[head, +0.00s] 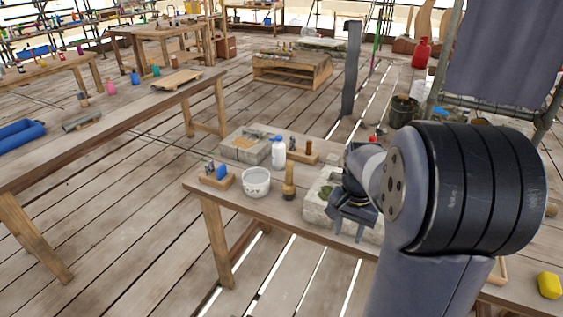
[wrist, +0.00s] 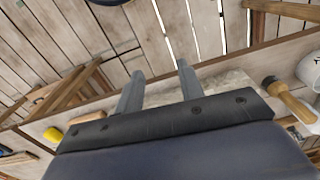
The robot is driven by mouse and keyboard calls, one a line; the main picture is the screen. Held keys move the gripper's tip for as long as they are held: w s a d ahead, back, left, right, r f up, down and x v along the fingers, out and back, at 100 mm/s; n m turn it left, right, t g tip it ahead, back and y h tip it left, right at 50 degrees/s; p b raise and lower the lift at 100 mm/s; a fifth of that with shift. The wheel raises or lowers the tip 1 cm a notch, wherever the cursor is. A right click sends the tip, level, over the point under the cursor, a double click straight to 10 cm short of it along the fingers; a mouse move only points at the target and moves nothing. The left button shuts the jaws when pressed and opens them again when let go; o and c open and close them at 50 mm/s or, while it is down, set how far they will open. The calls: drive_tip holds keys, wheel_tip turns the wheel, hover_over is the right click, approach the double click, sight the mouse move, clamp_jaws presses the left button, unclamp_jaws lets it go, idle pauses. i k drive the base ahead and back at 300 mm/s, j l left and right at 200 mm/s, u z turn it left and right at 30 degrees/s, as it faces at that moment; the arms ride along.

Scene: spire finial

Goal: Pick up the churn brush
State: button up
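The churn brush, a wooden handle above a dark base, stands upright on the near workbench in the head view (head: 289,180). It sits between a white bucket (head: 256,183) and a stone block (head: 318,203). The brush also shows at the right of the wrist view (wrist: 292,104), its dark end toward the bench edge. My gripper (head: 347,232) is to the right of the brush, by the bench's front edge. In the wrist view its two fingers (wrist: 157,74) are apart with nothing between them. My arm hides part of the bench in the head view.
A white bottle with a blue cap (head: 278,152) stands behind the brush. A small wooden rack (head: 217,179) is left of the bucket. A stone tray (head: 246,148) lies behind. A yellow object (head: 549,285) is at the far right. Open plank floor lies before the bench.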

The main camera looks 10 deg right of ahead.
sight(289, 188)
drive_tip(key=i+j, duration=0.15)
drive_tip(key=i, duration=0.3)
drive_tip(key=i+j+z, duration=0.15)
drive_tip(key=i, duration=0.3)
drive_tip(key=i+j, duration=0.2)
drive_tip(key=i, duration=0.25)
